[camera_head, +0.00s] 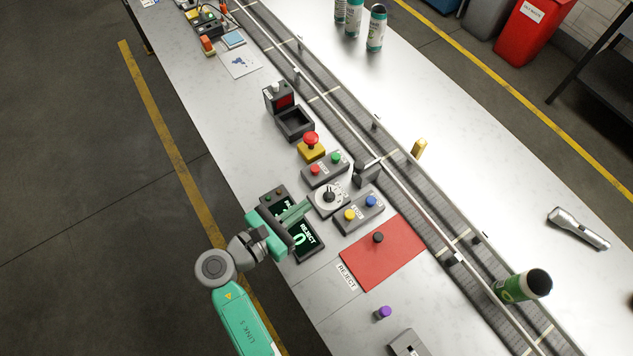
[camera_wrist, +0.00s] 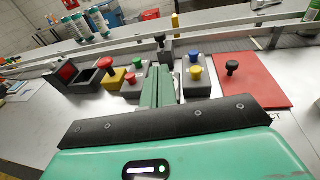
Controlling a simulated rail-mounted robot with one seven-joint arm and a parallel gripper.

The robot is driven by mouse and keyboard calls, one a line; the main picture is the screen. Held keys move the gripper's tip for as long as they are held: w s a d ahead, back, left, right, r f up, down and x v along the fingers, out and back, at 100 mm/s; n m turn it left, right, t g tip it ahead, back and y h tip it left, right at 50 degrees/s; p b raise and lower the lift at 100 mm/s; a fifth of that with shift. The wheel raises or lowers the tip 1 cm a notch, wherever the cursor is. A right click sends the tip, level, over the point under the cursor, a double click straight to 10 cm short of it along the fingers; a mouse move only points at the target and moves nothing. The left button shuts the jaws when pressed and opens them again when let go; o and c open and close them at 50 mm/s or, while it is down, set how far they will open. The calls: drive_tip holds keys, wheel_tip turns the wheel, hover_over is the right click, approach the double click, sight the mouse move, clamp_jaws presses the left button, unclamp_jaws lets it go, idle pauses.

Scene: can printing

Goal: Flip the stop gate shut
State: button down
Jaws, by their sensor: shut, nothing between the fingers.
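A dark grey block (camera_head: 366,174) stands against the near side of the conveyor and appears to be the stop gate. In the wrist view this block (camera_wrist: 166,58) has a black knob on top and stands beyond my fingertips. I cannot tell from its small size how far it is turned. My gripper (camera_head: 306,206) is shut and empty, over the panel near the dial and short of the block. It also shows in the wrist view (camera_wrist: 159,70), its green fingers together and pointing toward the block.
A grey dial (camera_head: 328,198), a blue-and-yellow button box (camera_head: 360,212), a red-and-green button box (camera_head: 326,168) and a yellow box with a red button (camera_head: 311,148) surround the fingertips. A red mat (camera_head: 385,255) lies right. A green can (camera_head: 522,286) is on the conveyor (camera_head: 425,205).

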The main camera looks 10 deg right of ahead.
sight(355, 169)
drive_tip(key=b+x, duration=0.1)
drive_tip(key=x, duration=1.3)
drive_tip(key=shift+w+d+b, duration=0.15)
drive_tip(key=shift+d+b, duration=0.2)
drive_tip(key=shift+b, duration=0.05)
